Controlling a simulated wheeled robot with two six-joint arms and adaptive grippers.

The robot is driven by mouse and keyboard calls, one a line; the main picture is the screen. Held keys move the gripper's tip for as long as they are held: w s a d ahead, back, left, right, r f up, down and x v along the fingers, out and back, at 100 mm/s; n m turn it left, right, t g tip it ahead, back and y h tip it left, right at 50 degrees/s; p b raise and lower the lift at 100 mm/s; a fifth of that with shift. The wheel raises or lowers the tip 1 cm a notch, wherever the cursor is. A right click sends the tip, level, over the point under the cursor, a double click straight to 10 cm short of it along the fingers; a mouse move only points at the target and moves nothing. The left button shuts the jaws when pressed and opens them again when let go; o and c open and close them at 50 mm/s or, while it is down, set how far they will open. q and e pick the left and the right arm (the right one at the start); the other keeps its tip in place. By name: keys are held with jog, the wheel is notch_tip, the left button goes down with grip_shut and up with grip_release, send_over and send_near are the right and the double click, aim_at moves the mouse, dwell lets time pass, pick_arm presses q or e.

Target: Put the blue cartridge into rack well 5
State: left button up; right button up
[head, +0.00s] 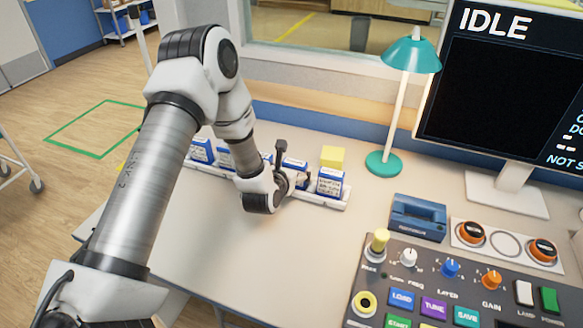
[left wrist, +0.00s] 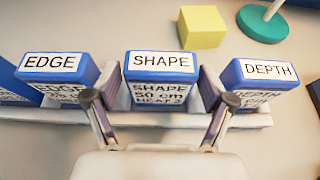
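Several blue cartridges with white labels stand in a long white rack (head: 340,204). In the left wrist view they read EDGE (left wrist: 55,66), SHAPE (left wrist: 160,66) and DEPTH (left wrist: 268,72). DEPTH also shows in the head view at the rack's right end (head: 330,182). My left gripper (left wrist: 160,104) is open, with one finger on each side of the SHAPE cartridge and visible gaps between. I cannot read well numbers. My right gripper is not in view.
A yellow block (head: 332,157) lies behind the rack. A teal lamp (head: 384,163) stands beyond it. At right are a blue slotted unit (head: 418,217), a control panel (head: 455,290) and a monitor (head: 505,95) reading IDLE. The table in front of the rack is clear.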

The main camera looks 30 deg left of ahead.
pick_arm(q)
jog(key=shift+s+d+r, duration=0.1)
jog(key=shift+s+r, duration=0.05)
jog(key=b+v, duration=0.1)
jog(key=v, duration=1.1)
